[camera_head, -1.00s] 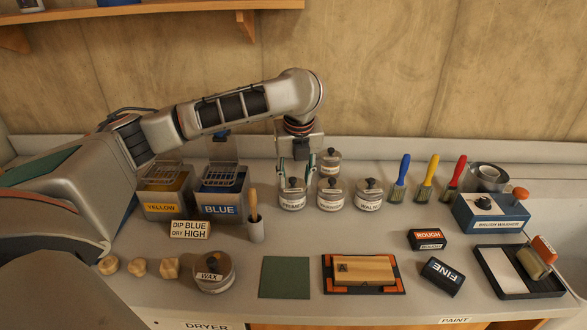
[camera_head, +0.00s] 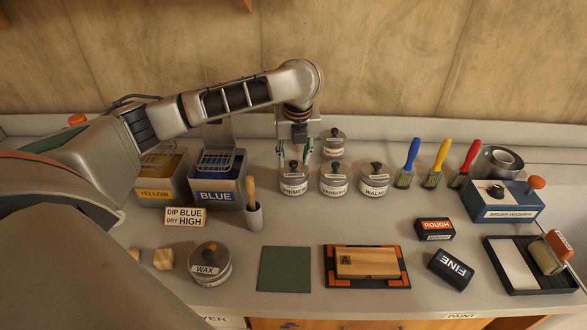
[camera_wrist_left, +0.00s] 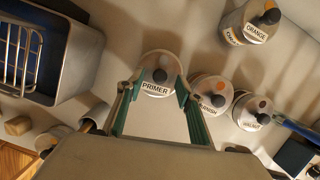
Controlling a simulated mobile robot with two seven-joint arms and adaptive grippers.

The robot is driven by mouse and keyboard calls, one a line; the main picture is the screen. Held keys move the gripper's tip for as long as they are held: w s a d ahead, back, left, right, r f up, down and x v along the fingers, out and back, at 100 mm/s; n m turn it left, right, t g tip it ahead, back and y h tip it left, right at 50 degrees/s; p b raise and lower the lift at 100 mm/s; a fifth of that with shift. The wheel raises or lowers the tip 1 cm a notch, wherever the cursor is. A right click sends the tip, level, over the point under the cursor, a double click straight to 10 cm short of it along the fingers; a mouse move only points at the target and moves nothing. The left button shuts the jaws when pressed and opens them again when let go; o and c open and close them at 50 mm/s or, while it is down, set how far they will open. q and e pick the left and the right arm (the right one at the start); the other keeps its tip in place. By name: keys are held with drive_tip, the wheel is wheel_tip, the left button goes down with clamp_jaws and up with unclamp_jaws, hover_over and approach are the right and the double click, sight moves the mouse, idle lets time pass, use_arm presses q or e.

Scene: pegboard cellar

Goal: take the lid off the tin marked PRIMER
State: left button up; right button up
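The tin marked PRIMER (camera_head: 292,185) stands upright at the left of a row of small tins, its lid on. Its lid has a dark round knob, which shows in the left wrist view on the PRIMER lid (camera_wrist_left: 159,77). My left gripper (camera_head: 294,160) points down over this tin. Its green-padded fingers are apart, one on each side of the knob, and hold nothing. In the left wrist view the open fingers (camera_wrist_left: 159,92) frame the PRIMER lid; whether they touch it I cannot tell. My right gripper is not in view.
A varnish tin (camera_head: 333,188) and a walnut tin (camera_head: 373,187) stand close on the right. An orange tin (camera_wrist_left: 248,24) stands behind. The blue dip tank (camera_head: 216,198) is to the left, with a brush holder (camera_head: 254,217) before it.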

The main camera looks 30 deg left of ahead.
use_arm(q)
drive_tip(key=shift+w+a+f, duration=0.15)
drive_tip(key=shift+a+f, duration=0.05)
drive_tip(key=shift+f, duration=0.5)
clamp_jaws()
drive_tip(key=shift+r, duration=0.1)
